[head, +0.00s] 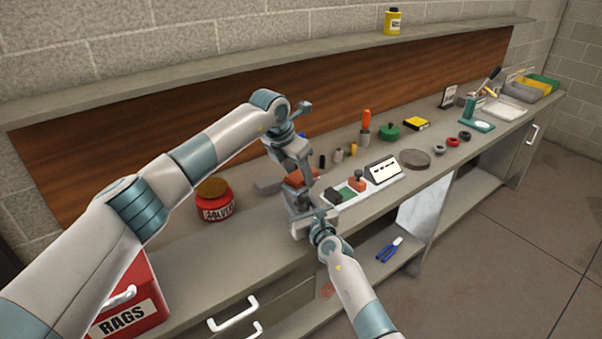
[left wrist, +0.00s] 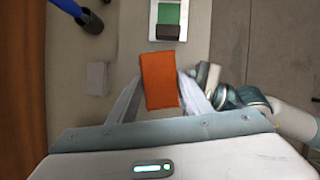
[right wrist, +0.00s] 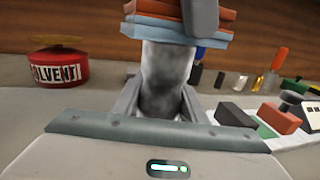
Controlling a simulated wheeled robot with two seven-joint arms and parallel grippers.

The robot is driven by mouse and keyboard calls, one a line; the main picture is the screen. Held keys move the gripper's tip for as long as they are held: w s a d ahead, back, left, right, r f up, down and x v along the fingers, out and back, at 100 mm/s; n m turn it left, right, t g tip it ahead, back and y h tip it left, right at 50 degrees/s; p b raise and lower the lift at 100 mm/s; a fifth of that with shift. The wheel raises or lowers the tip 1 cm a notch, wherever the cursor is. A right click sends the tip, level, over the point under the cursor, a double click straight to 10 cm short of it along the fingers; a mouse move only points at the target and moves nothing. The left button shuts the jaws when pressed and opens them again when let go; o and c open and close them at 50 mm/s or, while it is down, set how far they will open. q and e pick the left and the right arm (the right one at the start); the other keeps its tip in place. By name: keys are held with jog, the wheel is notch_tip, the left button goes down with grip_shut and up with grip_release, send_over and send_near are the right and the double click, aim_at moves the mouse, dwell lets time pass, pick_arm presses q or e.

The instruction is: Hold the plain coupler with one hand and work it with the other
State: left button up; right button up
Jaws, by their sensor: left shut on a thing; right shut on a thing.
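A grey metal cylinder (right wrist: 165,80), which looks like the plain coupler, stands upright between the fingers of my right gripper (right wrist: 160,100). Orange and blue layers (right wrist: 180,22) sit at its top. In the left wrist view an orange block (left wrist: 160,80) lies between the fingers of my left gripper (left wrist: 160,92), which is shut on it. I cannot tell whether the orange part belongs to the coupler. In the head view my left gripper (head: 298,176) is above my right gripper (head: 306,218), at the bench's front. The grippers mostly hide the held piece there.
A red solvent jar (head: 215,201) stands left of the grippers and a red rags bin (head: 135,295) at the front left. Small bottles and tools stand behind.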

pick_arm(q)
jog(key=shift+s+a, duration=0.55)
jog(key=shift+a, duration=0.3)
jog(key=shift+d, duration=0.1)
jog(key=shift+w+d, duration=0.5)
jog(key=shift+d, duration=0.2)
jog(key=shift+w+d, duration=0.5)
jog(key=shift+d, duration=0.15)
jog(key=shift+s+a, duration=0.5)
jog(key=shift+a, duration=0.25)
jog(key=shift+s+a, duration=0.5)
jog(key=shift+a, duration=0.2)
jog(key=shift+r, duration=4.05)
jog(key=shift+s, duration=0.15)
